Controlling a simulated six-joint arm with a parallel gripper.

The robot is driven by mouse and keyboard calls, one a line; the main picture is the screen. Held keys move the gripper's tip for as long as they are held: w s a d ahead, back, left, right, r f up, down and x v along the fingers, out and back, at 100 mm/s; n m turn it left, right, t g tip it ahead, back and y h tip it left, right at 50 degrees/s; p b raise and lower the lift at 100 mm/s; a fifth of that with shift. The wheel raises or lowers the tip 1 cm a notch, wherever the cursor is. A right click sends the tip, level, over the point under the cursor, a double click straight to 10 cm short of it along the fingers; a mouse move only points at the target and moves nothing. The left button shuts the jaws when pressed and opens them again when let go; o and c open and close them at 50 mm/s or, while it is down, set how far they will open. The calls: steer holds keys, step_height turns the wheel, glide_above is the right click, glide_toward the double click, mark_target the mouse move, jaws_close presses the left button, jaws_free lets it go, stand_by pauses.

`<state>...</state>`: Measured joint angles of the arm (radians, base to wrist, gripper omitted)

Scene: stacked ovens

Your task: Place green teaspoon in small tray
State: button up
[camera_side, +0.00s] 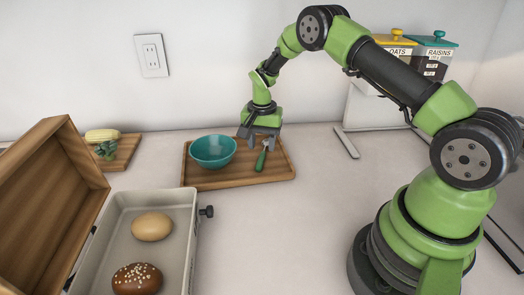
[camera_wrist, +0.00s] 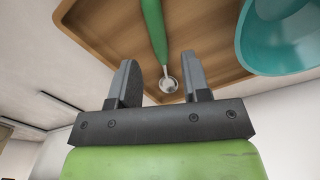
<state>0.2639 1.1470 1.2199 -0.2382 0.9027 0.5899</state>
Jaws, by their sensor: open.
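The green-handled teaspoon (camera_side: 261,158) lies on a small wooden tray (camera_side: 275,177), to the right of a teal bowl (camera_side: 213,151). My gripper (camera_side: 259,148) points down over the tray's back part, close to the teaspoon's metal end. In the wrist view, my gripper (camera_wrist: 168,82) is open, with nothing held. The teaspoon's green handle (camera_wrist: 153,28) and its metal bowl end (camera_wrist: 168,84) show there, the metal end between the fingertips in the picture. The tray (camera_wrist: 200,22) and the teal bowl (camera_wrist: 285,40) show there too. I cannot tell whether the fingers touch the spoon.
A corn cob (camera_side: 102,136) and greens lie on a board behind. Oats and raisins containers (camera_side: 432,55) stand at back right. The counter before the tray is clear.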

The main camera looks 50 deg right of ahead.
mark_target(261, 155)
step_height(261, 155, up, 9)
stand_by(0.7)
steer(key=w+a+r+n+t, duration=0.7)
steer(key=a+r+n+t, duration=0.15)
steer(key=a, duration=0.25)
steer(key=s+a+r+n+t+y, duration=0.35)
steer(key=a+r, duration=0.45)
steer(key=r, duration=0.3)
steer(key=s+d+r+m+g+h, duration=0.1)
steer(key=s+d, duration=0.2)
steer(key=s, duration=0.4)
steer(key=s+d+r+m+g+h, duration=0.1)
steer(key=s+d+r+h, duration=0.15)
steer(key=s, duration=0.35)
steer(key=s+f+m+g+y, duration=0.1)
steer(key=s+f, duration=0.4)
steer(key=s, duration=1)
steer(key=shift+d+g+y, duration=0.15)
steer(key=shift+g+y, duration=0.35)
steer(key=shift+g, duration=0.4)
